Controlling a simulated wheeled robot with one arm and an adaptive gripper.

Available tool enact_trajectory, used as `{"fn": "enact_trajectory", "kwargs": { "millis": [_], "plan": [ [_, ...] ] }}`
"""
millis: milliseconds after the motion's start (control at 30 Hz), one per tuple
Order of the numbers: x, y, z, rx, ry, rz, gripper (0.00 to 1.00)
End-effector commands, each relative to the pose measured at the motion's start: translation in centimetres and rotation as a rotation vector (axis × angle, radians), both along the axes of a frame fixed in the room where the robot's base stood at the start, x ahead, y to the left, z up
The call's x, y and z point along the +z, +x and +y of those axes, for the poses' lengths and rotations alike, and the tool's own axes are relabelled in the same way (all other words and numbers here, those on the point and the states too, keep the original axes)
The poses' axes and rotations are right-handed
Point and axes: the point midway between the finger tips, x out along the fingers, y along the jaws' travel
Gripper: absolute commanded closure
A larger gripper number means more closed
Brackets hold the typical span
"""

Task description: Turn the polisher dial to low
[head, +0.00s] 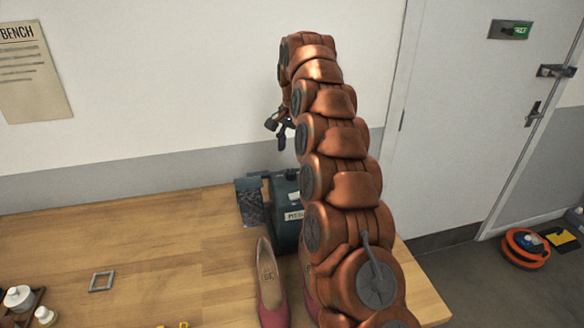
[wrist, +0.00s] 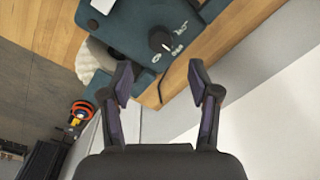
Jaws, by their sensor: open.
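The polisher (head: 286,205) is a dark teal machine on the wooden bench, partly hidden behind my arm in the head view. In the wrist view the polisher's top (wrist: 130,30) fills the upper middle. Its dial (wrist: 160,40) is a small black knob with a light pointer mark, and pale markings lie around it; they are too small to read. My gripper (wrist: 160,80) is open and empty, with its two fingers below the dial in the wrist view and apart from it. In the head view my gripper (head: 282,130) hangs above the polisher.
A pair of dark red shoes (head: 270,285) stands on the bench (head: 150,240) in front of the polisher, one mostly hidden by my arm. A pale polishing wheel (wrist: 90,62) sits beside the body. A grey square frame (head: 101,281) and small bottles lie left. The wall is behind.

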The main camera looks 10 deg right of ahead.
Motion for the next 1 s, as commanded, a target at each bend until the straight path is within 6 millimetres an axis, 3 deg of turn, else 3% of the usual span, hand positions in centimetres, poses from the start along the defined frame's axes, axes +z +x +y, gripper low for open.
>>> {"fn": "enact_trajectory", "kwargs": {
  "millis": [333,1000],
  "plan": [
    [-1.3,0.2,0.0,-0.005,-0.001,0.000,0.39],
    [-7.1,0.3,0.2,-0.005,-0.001,0.002,0.39]
  ]
}}
